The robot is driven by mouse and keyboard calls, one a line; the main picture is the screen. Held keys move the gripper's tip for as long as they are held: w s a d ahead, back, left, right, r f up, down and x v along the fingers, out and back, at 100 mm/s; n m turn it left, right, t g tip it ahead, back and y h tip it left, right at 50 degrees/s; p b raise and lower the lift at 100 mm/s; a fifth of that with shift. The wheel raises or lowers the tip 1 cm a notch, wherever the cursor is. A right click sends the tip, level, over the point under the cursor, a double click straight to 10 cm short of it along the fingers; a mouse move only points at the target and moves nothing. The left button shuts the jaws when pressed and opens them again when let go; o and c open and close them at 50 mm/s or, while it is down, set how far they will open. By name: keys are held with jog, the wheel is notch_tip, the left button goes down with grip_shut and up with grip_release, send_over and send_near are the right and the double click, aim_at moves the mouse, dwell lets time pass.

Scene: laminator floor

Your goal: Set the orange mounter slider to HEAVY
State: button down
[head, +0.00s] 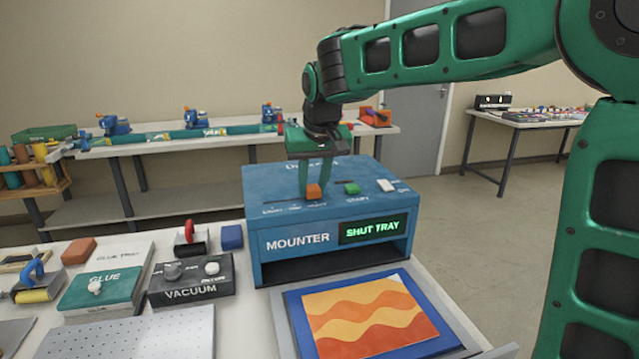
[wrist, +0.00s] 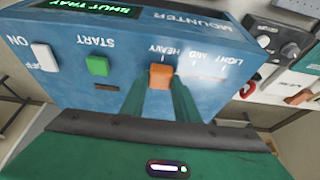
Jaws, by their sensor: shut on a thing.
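The orange mounter slider (head: 314,190) is on top of the blue mounter (head: 290,222). In the wrist view the slider (wrist: 160,76) stands by the HEAVY label, with the slot and the MID and LIGHT marks to its right. My gripper (head: 307,185) reaches down from above, and its two green fingers (wrist: 160,88) are shut on the slider, one on each side. The fingers hide part of the slider's sides. The mounter's display (head: 372,228) reads SHUT TRAY.
A green START button (head: 351,187) and a white ON/OFF switch (head: 386,185) sit right of the slider. The open tray (head: 450,347) in front holds a wavy orange picture on a blue board (head: 300,320). The vacuum box (head: 190,290) and glue box (head: 100,288) stand to the left.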

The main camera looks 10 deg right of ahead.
jog(key=shift+w+d+r, duration=0.1)
jog(key=shift+d, duration=0.25)
jog(key=c, duration=1.4)
grip_release()
jog(key=shift+d, duration=0.1)
jog(key=shift+o, duration=0.2)
jog(key=v, duration=1)
jog(key=shift+s+r, duration=0.25)
